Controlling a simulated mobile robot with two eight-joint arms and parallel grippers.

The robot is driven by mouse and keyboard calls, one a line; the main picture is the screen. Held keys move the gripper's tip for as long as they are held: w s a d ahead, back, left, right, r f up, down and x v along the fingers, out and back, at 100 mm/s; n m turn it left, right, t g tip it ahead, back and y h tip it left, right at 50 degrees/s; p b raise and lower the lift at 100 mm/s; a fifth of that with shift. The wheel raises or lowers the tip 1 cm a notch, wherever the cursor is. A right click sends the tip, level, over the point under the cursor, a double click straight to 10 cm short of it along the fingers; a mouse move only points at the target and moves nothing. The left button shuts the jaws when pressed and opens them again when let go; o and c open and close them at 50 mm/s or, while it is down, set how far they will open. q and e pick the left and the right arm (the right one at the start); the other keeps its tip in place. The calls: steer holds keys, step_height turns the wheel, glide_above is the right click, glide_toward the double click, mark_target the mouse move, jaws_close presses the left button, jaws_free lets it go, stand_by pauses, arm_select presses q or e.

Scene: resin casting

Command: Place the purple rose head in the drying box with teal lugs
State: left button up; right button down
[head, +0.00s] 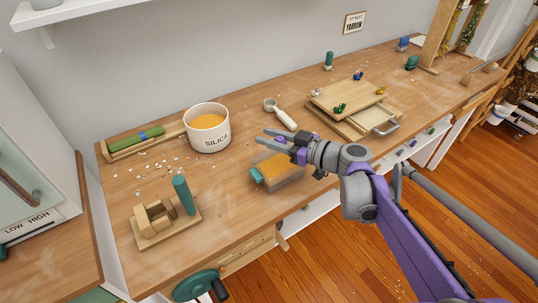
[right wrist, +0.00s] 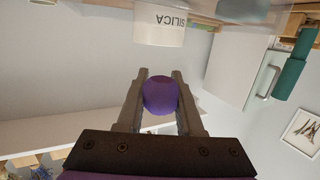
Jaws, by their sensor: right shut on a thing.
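My right gripper (head: 262,137) hangs above the bench, over or just behind the drying box in the head view. In the right wrist view its two fingers (right wrist: 160,80) are closed on the rounded purple rose head (right wrist: 160,95), held near the fingertips. In the head view the fingers and wrist largely hide the rose head. The drying box (head: 284,184) is a clear box with a teal lug showing at its left end and orange material inside. It stands on the bench below the gripper, and the wrist hides part of it. My left gripper is not in view.
A white SILICA tub (head: 209,137) with orange contents stands to the left. A scoop (head: 284,118) lies behind the gripper. A wooden press (head: 346,99) with several coloured knobs is to the right. A wooden stand with a teal post (head: 183,196) is at front left.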

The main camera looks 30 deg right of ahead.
step_height(320, 180, down, 4)
steer(key=shift+f+b, duration=0.2)
steer(key=shift+b, duration=0.55)
steer(key=shift+r, duration=0.1)
steer(key=shift+a+f, duration=0.1)
steer(key=shift+f, duration=0.55)
steer(key=c, duration=0.6)
jaws_free()
steer(key=shift+s, duration=0.1)
steer(key=shift+o, duration=0.2)
steer(key=shift+f, duration=0.1)
steer(key=shift+r, duration=0.4)
steer(key=p+v, duration=0.2)
steer(key=v, duration=1)
steer(key=shift+r, duration=0.35)
